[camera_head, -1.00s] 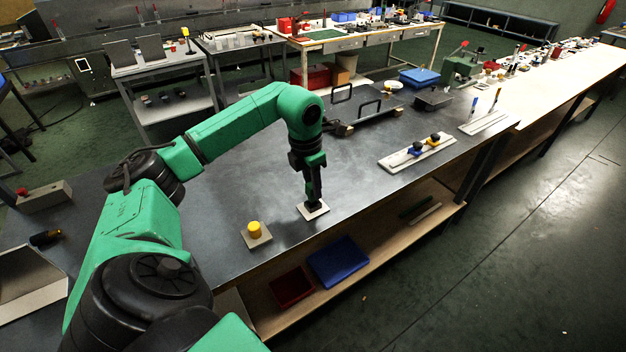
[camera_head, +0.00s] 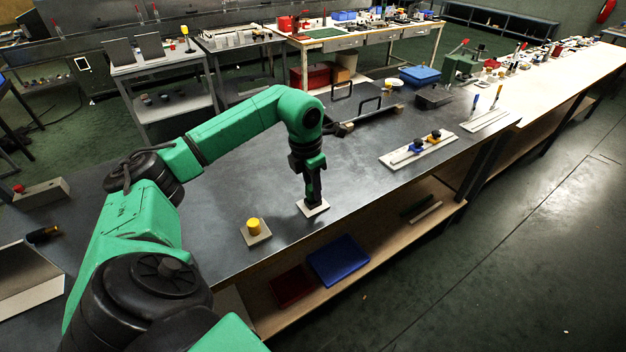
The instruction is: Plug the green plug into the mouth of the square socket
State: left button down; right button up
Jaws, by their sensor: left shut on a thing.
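My left gripper (camera_head: 313,197) points straight down over a small pale square plate (camera_head: 322,208) near the front edge of the grey table. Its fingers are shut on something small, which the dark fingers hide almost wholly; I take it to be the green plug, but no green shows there. The fingertips are at or just above the middle of the plate. They cover the mouth of the square socket there, so I cannot tell whether the plug is in it. My right gripper is not in view.
A yellow round piece (camera_head: 253,226) stands on another pale plate (camera_head: 262,239) to the left, close to the gripper. A black-handled tray (camera_head: 365,112) is behind. The table between is clear.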

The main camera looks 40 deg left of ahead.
pick_arm(q)
jog(key=shift+f, duration=0.5)
jog(key=c, duration=0.5)
grip_release()
jog(key=shift+c, duration=0.2)
jog(key=shift+r+b, duration=0.3)
jog(key=shift+r, duration=0.25)
notch_tip(320, 180, up, 13)
jog(key=s, duration=0.1)
jog(key=shift+s+a+r+p, duration=0.2)
jog(key=shift+s+a+p, duration=0.1)
jog(key=shift+s+p, duration=0.05)
